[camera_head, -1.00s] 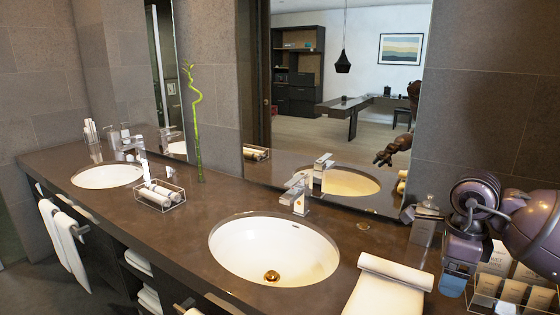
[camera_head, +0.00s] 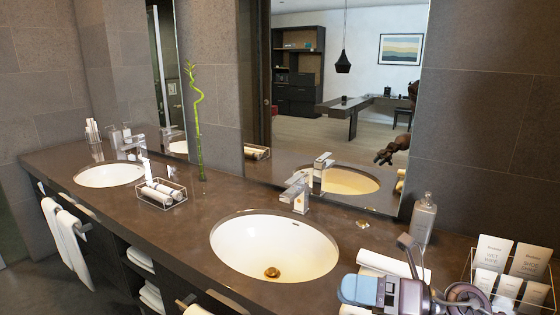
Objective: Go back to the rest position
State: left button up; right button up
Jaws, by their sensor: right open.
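My right gripper (camera_head: 360,290) is at the bottom right of the head view, in front of the folded white towel (camera_head: 395,264) on the counter. Its jaws are open and I see nothing held in them. Its purple-grey arm comes in from the lower right edge, mostly cut off by the frame. The gripper hides part of the towel. My left gripper is not in view.
The dark counter (camera_head: 190,228) holds two white sinks, the near one (camera_head: 285,255) left of my gripper. A wire rack of packets (camera_head: 508,262) is at the right. A small gold item (camera_head: 362,224) lies near the mirror.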

jog(key=d+f+m+t+h, duration=0.35)
jog(key=d+m+h, duration=0.2)
jog(key=m, duration=0.55)
jog(key=s+d+f+m+t+h, duration=0.1)
jog(key=d+f+m+t+h, duration=0.2)
jog(key=d+m+t+h, duration=0.55)
jog(key=d+f+m+h, duration=0.1)
jog(key=f+m+h, duration=0.3)
jog(key=m, duration=0.9)
jog(key=s+d+f+m+g, duration=0.1)
jog(key=s+f+m+g, duration=0.3)
jog(key=s+f+g, duration=0.5)
jog(key=s+f+m+g, duration=0.4)
jog(key=s, duration=0.8)
jog(key=w+f+t, duration=0.7)
jog(key=f, duration=0.3)
jog(key=shift+d+f+n+t, duration=0.15)
jog(key=shift+f+n+t, duration=0.15)
jog(key=shift+f+n, duration=0.05)
